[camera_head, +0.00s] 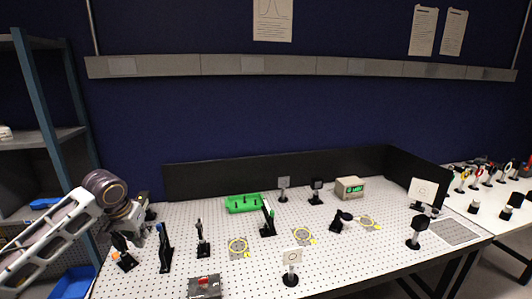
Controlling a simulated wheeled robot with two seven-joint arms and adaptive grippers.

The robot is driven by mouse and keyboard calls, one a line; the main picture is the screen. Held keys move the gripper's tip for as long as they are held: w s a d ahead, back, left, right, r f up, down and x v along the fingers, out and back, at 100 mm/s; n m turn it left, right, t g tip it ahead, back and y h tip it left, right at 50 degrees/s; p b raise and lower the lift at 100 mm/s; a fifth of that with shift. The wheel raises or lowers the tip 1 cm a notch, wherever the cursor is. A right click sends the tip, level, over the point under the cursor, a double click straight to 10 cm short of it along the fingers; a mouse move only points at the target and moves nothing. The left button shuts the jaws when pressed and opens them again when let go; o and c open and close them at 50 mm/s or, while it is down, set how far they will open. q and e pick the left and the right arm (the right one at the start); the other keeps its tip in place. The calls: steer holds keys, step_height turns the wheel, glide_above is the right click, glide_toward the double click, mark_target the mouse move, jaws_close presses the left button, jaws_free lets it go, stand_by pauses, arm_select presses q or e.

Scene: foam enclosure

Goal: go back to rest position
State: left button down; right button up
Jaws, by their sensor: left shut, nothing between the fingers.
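My left arm comes in from the left, with a white link and a dark round joint. My left gripper (138,238) is at the left end of the white perforated optical table (200,265). It is small in the picture and looks shut and empty, close to the dark posts there. My right gripper is not in view.
Several dark mounts stand on the table, among them a blue-black post (165,250) near my left gripper. A green tray (243,203), a beige box with a green display (349,188) and a grey box (204,287) also stand there. A blue-grey shelf rack (45,100) is at the left.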

arm_select(q)
steer(key=s+d+f+m+h, duration=0.1)
steer(key=s+d+f+m, duration=0.1)
steer(key=s+d+f, duration=0.45)
steer(key=s+d+f+m, duration=0.1)
steer(key=s+d+f, duration=0.2)
steer(key=d+f, duration=0.55)
steer(key=s+f+n, duration=0.1)
steer(key=s+f, duration=0.3)
steer(key=s, duration=0.5)
steer(key=s+f, duration=0.3)
steer(key=s, duration=0.6)
step_height(320, 180, down, 35)
steer(key=s+g+b, duration=0.1)
steer(key=s+g, duration=0.1)
steer(key=s+a+f+b, duration=0.1)
steer(key=s+a+f, duration=0.2)
steer(key=s+f, duration=1.7)
steer(key=s, duration=0.2)
steer(key=shift+s+a+f+g+y, duration=0.2)
steer(key=shift+s+g+y, duration=0.1)
steer(key=shift+g+y, duration=0.1)
